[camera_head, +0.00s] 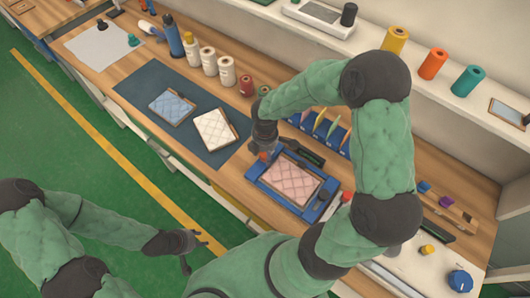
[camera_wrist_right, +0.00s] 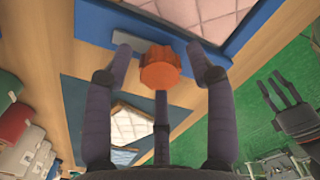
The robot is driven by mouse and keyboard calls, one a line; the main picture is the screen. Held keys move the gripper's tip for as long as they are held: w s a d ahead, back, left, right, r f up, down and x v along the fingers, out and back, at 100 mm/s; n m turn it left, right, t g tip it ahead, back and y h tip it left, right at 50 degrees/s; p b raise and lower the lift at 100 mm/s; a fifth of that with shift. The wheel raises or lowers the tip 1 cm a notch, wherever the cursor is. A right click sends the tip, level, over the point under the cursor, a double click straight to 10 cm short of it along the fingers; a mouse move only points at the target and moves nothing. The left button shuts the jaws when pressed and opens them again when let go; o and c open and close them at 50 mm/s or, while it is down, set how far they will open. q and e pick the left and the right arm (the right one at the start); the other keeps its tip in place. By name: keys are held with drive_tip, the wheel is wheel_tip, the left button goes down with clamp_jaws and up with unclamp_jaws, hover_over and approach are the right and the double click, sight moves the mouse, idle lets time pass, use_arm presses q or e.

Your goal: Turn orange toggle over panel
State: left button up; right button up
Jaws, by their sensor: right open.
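The orange toggle (camera_wrist_right: 160,70) is a faceted orange knob at the edge of the blue panel (camera_wrist_right: 250,28). In the head view my right gripper (camera_head: 263,148) is above that corner. My left gripper (camera_head: 197,256) is open and empty, away from the table over the floor.
A dark mat (camera_head: 140,90) left of the panel holds a blue quilted pad (camera_head: 172,106) and a cream one (camera_head: 214,130). Several thread spools (camera_head: 227,72) stand behind. A dark tool (camera_head: 302,152) and blue bins (camera_head: 335,140) lie close behind the panel.

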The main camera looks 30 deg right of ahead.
clamp_jaws()
drive_tip(key=m+b, duration=0.1)
drive_tip(key=m, duration=0.3)
drive_tip(key=shift+m+b, duration=0.3)
drive_tip(key=shift+b, duration=0.05)
drive_tip(key=m+b, duration=0.1)
drive_tip(key=m, duration=0.3)
drive_tip(key=shift+f+m+b, duration=0.1)
drive_tip(key=shift+m+b, duration=0.2)
drive_tip(key=shift+b, duration=0.05)
drive_tip(key=m+b, duration=0.1)
drive_tip(key=m, duration=0.3)
drive_tip(key=shift+b, duration=0.3)
drive_tip(key=shift+m+b, duration=0.65)
drive_tip(key=shift+m, duration=1.75)
